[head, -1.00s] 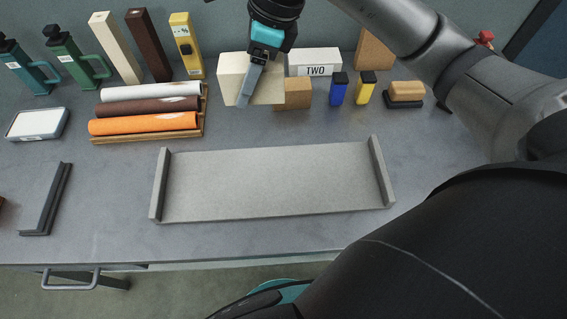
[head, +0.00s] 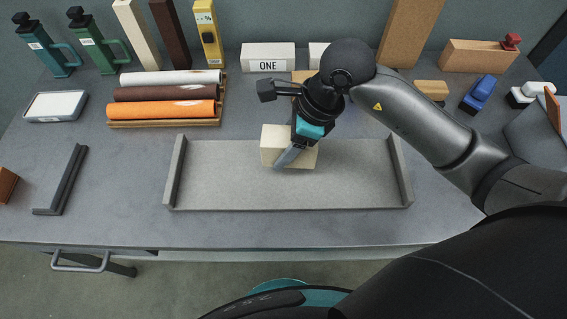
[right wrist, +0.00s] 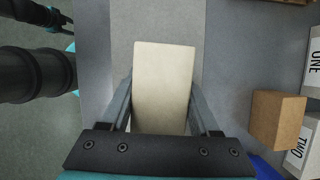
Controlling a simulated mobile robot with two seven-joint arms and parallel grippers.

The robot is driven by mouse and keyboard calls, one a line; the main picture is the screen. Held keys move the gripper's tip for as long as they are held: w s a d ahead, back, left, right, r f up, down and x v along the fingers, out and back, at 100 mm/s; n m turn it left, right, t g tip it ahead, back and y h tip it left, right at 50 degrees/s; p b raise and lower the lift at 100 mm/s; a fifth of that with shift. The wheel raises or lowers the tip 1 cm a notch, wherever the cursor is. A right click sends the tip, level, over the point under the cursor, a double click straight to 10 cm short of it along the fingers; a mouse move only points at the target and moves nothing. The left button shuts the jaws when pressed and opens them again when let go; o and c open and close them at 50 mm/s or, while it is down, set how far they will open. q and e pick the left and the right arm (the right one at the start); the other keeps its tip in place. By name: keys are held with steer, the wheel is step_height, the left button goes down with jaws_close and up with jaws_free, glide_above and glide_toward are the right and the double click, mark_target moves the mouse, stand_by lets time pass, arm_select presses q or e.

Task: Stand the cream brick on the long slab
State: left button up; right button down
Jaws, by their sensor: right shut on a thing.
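The cream brick (head: 275,146) is in my right gripper (head: 288,156), over the middle of the long grey slab (head: 220,180) in the head view. The slab has a low upright wall at each end. In the right wrist view the cream brick (right wrist: 163,85) lies between the two fingers of my right gripper (right wrist: 160,100), which is shut on it. The slab (right wrist: 150,22) shows beyond the brick. I cannot tell whether the brick touches the slab.
Blocks labelled ONE (head: 268,58) and TWO (right wrist: 302,145) stand behind the slab, with a tan block (right wrist: 277,118) near them. A rack of rolls (head: 165,122) is at back left. A dark angled bar (head: 62,180) lies left. The slab's left half is bare.

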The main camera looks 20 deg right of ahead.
mark_target(283, 171)
step_height(283, 171, down, 6)
steer(key=shift+r+b, duration=0.1)
steer(key=shift+b, duration=0.5)
steer(key=shift+f, duration=0.2)
steer(key=shift+c, duration=0.6)
jaws_free()
steer(key=shift+r, duration=0.2)
steer(key=p+v, duration=0.2)
steer(key=v, duration=1)
